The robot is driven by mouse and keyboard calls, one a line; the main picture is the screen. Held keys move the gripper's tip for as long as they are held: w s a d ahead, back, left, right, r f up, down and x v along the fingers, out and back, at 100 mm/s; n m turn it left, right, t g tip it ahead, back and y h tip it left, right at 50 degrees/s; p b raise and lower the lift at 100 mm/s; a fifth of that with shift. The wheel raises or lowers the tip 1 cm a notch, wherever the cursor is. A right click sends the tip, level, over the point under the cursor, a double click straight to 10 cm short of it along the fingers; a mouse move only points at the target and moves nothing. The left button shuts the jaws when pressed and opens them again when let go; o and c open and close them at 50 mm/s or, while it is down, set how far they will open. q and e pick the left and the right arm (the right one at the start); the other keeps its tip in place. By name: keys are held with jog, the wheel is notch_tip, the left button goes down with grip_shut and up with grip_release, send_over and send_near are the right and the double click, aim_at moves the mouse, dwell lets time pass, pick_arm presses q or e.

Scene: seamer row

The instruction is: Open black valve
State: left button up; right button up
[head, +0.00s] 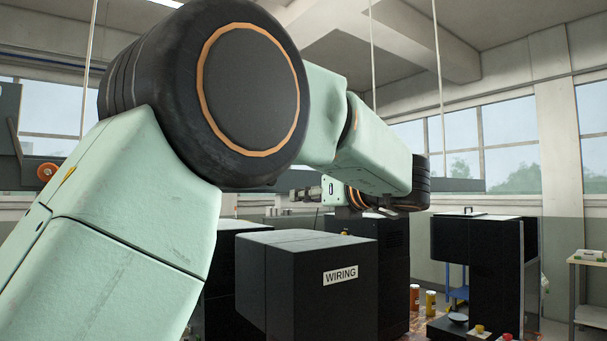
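I cannot pick out the black valve for certain. My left arm crosses the view from the left and hides much of the middle. My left gripper (304,194) seems to be the small grey part at the end of this arm, above the black box marked WIRING. Its fingers are too small to tell open from shut, and I see nothing clearly held. My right gripper is out of view.
The black WIRING box (308,285) stands in the centre foreground. A tall black cabinet (478,250) stands to the right. Orange and yellow containers (430,303) stand between them. A small table (588,300) is at the right edge. An orange knob (46,172) shows at far left.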

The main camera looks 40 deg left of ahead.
pick_arm(q)
jog(key=o, duration=0.6)
jog(key=a+f+m+y+p, duration=0.1)
jog(key=a, duration=0.3)
jog(key=a+f+m+y+p, duration=0.1)
jog(key=a+f, duration=0.1)
jog(key=a, duration=0.3)
jog(key=a+f+y+p, duration=0.1)
jog(key=a+f, duration=0.1)
jog(key=a, duration=0.2)
jog(key=shift+w+a+f+m, duration=0.2)
jog(key=shift+f+m, duration=0.05)
jog(key=shift+m, duration=0.15)
jog(key=w+d+r+m+t+y+p, duration=0.1)
jog(key=d+r+m+t+y, duration=0.3)
jog(key=t, duration=0.6)
jog(key=shift+g+h, duration=0.3)
jog(key=shift+g, duration=0.1)
jog(key=p+x, duration=0.1)
jog(key=x, duration=0.1)
jog(key=p+x, duration=0.1)
jog(key=x, duration=0.1)
jog(key=p+x, duration=0.1)
jog(key=x, duration=0.2)
jog(key=shift+s, duration=0.3)
jog(key=shift+w+a+r, duration=0.1)
jog(key=shift+w+r, duration=0.2)
jog(key=shift+s+d+r, duration=0.1)
jog(key=shift+s+d, duration=0.05)
jog(key=shift+d, duration=0.05)
